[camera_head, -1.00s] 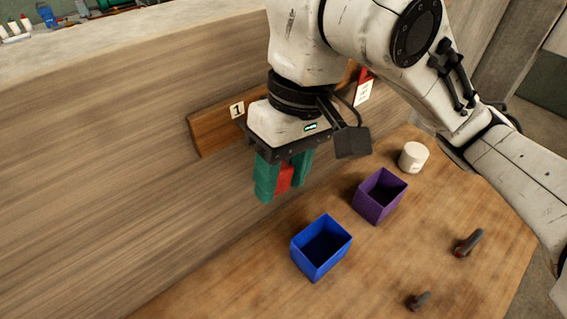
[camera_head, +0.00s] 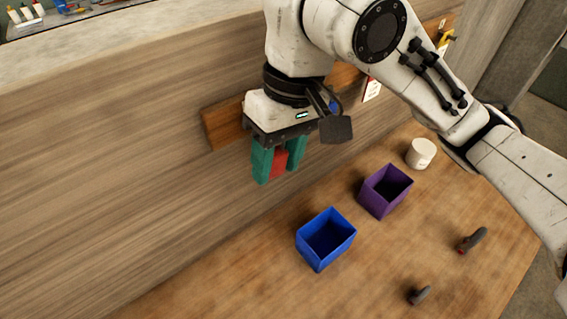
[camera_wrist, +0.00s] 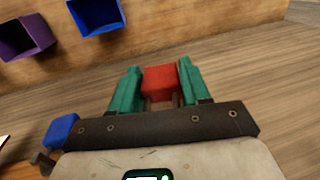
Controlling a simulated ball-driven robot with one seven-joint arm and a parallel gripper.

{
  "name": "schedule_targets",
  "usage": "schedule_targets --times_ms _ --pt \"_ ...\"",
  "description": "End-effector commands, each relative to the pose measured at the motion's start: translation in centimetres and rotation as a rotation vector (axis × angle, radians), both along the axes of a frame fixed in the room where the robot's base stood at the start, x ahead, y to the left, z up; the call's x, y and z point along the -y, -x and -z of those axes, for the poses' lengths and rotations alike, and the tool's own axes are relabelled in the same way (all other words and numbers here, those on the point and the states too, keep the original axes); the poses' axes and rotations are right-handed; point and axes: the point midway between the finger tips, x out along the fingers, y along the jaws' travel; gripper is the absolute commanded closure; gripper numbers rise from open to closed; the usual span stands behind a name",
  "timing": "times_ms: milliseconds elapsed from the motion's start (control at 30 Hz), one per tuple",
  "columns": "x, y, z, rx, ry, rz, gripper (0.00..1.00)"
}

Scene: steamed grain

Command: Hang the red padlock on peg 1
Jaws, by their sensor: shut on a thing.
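My gripper (camera_head: 278,173) has teal fingers pointing down and is shut on the red padlock (camera_head: 280,160). In the wrist view the padlock's red body (camera_wrist: 160,78) sits between the fingers, with part of its greyish shackle on the palm side. The gripper is in front of the left part of the brown peg board (camera_head: 222,124) on the wooden wall. Peg 1 and its number label are hidden behind my gripper. I cannot tell whether the padlock touches the board or a peg.
A blue bin (camera_head: 325,238), a purple bin (camera_head: 384,190) and a white cup (camera_head: 421,153) stand on the table below. Two dark-handled tools (camera_head: 473,239) (camera_head: 420,295) lie nearer. A white tag (camera_head: 371,90) and a yellow item (camera_head: 446,39) are along the board. A blue item (camera_wrist: 62,130) shows beside the gripper.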

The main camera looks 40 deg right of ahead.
Motion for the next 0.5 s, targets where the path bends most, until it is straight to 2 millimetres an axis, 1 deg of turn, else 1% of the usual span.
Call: schedule_targets --times_ms 500 --pt "0.0 -2.8 0.3 0.000 0.000 0.000 0.86"
